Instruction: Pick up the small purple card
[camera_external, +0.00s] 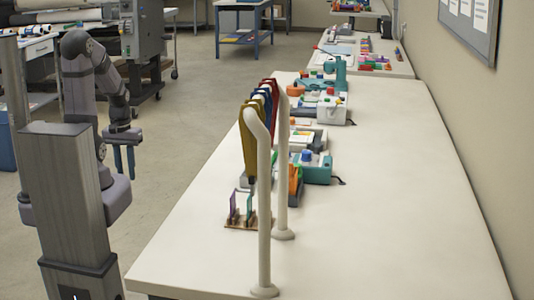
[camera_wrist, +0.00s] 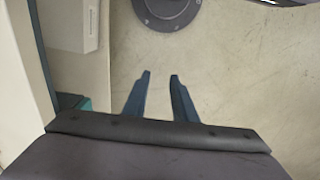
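A small brown stand (camera_external: 246,225) sits on the white table's left side and holds upright cards on edge. The narrow purple card (camera_external: 233,207) stands at its left end, seen nearly edge-on. Another thin card stands to its right; its colour is hard to tell. My gripper (camera_external: 125,176) hangs left of the table, over the floor, well apart from the stand, fingers pointing down. In the wrist view my gripper (camera_wrist: 160,75) has its two blue fingers apart with nothing between them. The cards do not show clearly in the wrist view.
A cream rail (camera_external: 264,200) rises beside the stand, with coloured strips (camera_external: 249,145) hanging from it. Teal and white machines (camera_external: 315,168) stand behind on the table (camera_external: 400,200). The table's right and front are clear.

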